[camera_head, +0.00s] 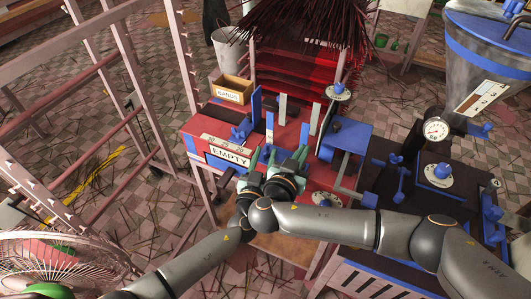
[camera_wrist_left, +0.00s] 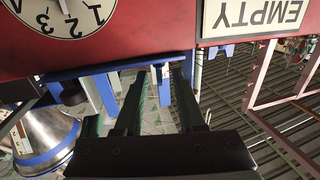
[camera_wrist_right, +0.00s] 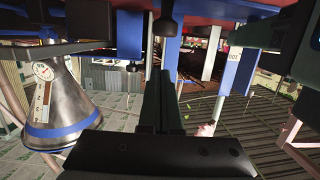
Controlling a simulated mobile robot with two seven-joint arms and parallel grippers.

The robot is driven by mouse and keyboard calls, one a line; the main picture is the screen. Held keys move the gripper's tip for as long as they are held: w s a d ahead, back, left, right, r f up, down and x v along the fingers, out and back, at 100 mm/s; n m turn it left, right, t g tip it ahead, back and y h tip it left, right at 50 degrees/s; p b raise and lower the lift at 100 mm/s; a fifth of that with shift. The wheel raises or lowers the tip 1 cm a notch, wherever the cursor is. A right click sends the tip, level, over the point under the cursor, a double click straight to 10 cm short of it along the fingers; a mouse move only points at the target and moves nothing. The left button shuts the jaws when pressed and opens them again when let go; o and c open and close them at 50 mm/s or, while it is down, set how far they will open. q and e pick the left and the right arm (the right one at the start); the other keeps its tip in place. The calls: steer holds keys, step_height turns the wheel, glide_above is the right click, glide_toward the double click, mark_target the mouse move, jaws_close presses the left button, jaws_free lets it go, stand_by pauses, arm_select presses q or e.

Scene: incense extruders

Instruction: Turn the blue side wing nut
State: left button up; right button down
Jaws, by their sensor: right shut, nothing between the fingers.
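Several blue knobs show in the head view: a winged blue piece (camera_head: 241,131) on the red bench, another on a dial (camera_head: 337,90) at the back, and one at the right side (camera_head: 487,128). I cannot tell for sure which is the side wing nut. My left gripper (camera_head: 253,161) is over the bench's front edge, its green fingers apart and empty; they also show in the left wrist view (camera_wrist_left: 158,100). My right gripper (camera_head: 299,156) is just right of it, fingers together and empty, seen in the right wrist view (camera_wrist_right: 160,100). Neither visibly touches a knob.
An EMPTY sign (camera_head: 230,155) is on the red bench front. A numbered dial (camera_head: 326,199) sits close to my right gripper. Blue upright plates (camera_head: 255,104) and a blue panel (camera_head: 347,136) crowd the bench. A pink rack (camera_head: 130,90) stands left, a fan (camera_head: 60,260) lower left.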

arm_select(q)
steer(key=shift+w+d, duration=0.1)
steer(key=shift+w, duration=0.4)
jaws_close()
stand_by(0.3)
